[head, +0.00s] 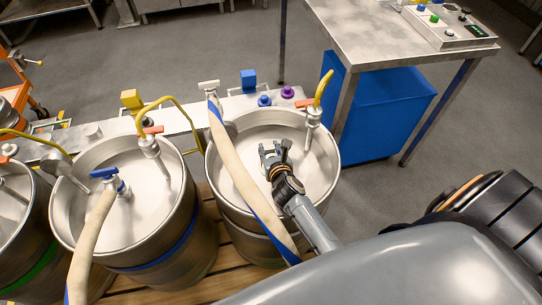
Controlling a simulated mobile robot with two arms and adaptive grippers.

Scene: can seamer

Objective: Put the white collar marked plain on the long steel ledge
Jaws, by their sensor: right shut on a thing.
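My right gripper (272,152) is over the round top of the right-hand steel keg (320,170), in the middle of the picture. It is shut on a small pale thing mostly hidden by the fingers; I cannot tell whether this is the white collar, and no marking is readable. The long steel ledge (180,118) runs behind the kegs, beyond my gripper. A small white round piece (93,131) stands on its left part; I cannot read a mark on it. My left gripper is not in view.
A beige hose (236,165) crosses the right keg beside my gripper; taps stand up from the kegs. A blue block (248,80), a blue knob (264,100) and a purple knob (287,92) are at the ledge's right end. A steel table (375,35) stands behind right.

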